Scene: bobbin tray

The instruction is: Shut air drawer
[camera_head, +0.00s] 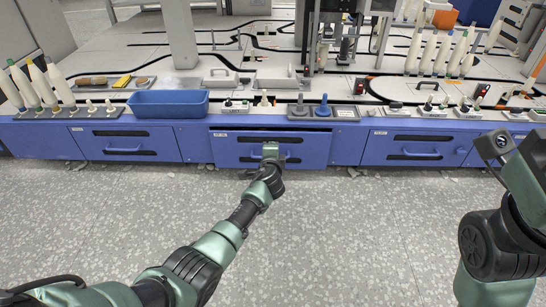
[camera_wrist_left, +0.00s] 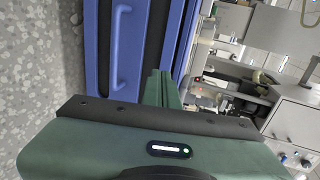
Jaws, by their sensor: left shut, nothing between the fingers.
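The blue middle drawer (camera_head: 228,151) sits in the front of the workbench. Its front stands a little out from the neighbouring drawers, with a dark gap along its top edge. My left gripper (camera_head: 270,149) is shut and empty at the drawer front, covering part of its handle. In the left wrist view, the shut fingers (camera_wrist_left: 163,88) point along the blue drawer front, beside its bar handle (camera_wrist_left: 120,45). I cannot tell whether they touch it. My right arm is at the right edge of the head view; its fingers are not visible.
Closed blue drawers flank it on the left (camera_head: 112,142) and right (camera_head: 410,149). A blue bin (camera_head: 169,103) and several bobbins stand on the bench above.

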